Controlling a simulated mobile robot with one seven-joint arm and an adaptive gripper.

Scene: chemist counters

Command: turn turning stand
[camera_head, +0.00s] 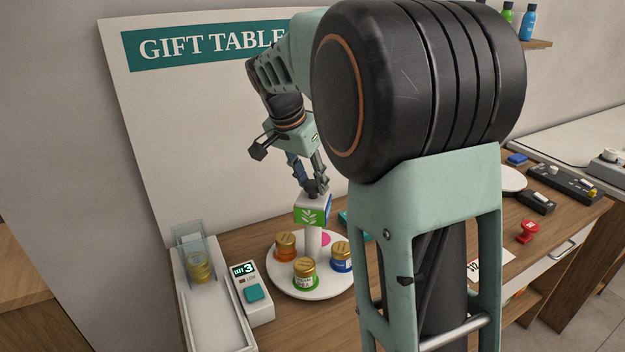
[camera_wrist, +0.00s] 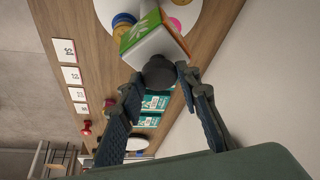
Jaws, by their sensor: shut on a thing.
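The turning stand (camera_head: 328,287) is a white round plate on the counter with a white centre post. Jars with gold lids stand on it: orange (camera_head: 285,247), green (camera_head: 305,273) and blue (camera_head: 341,256). A sign block (camera_head: 311,215) with a green leaf face tops the post. In the wrist view the block (camera_wrist: 150,38) carries a dark round knob (camera_wrist: 159,72). My gripper (camera_head: 315,188) reaches down over the block, its fingers on either side of the knob, shut on it. The wrist view shows the fingertips (camera_wrist: 160,79) at the knob. My arm hides the plate's right surroundings.
A small device reading 3 (camera_head: 252,293) with a teal button stands left of the plate. Beside it is a white tray (camera_head: 212,318) with a clear holder of gold-coloured discs. A red stamp (camera_head: 528,232) and dark boxes (camera_head: 563,184) are at the right. A gift table board stands behind.

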